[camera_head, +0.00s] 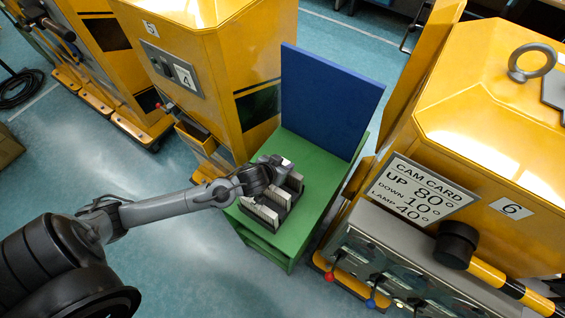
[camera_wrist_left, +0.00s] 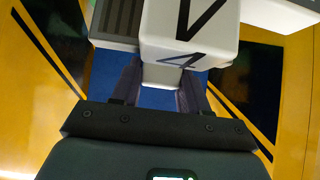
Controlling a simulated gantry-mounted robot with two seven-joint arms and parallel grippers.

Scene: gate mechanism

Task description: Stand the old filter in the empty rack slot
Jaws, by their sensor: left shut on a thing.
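My left gripper (camera_head: 268,172) is over the dark rack (camera_head: 284,213) on the green stand in the head view. In the left wrist view its two fingers (camera_wrist_left: 160,90) are shut on a white block, the filter (camera_wrist_left: 188,35), which carries black markings. In the head view the gripper mostly hides this filter. Pale upright filters (camera_head: 264,213) stand in the rack below and beside the gripper. The empty slot cannot be made out behind the gripper and wrist. My right gripper is not in view.
The green stand (camera_head: 317,175) has a blue back panel (camera_head: 328,100). A black and yellow handle (camera_head: 490,280) juts at the lower right.

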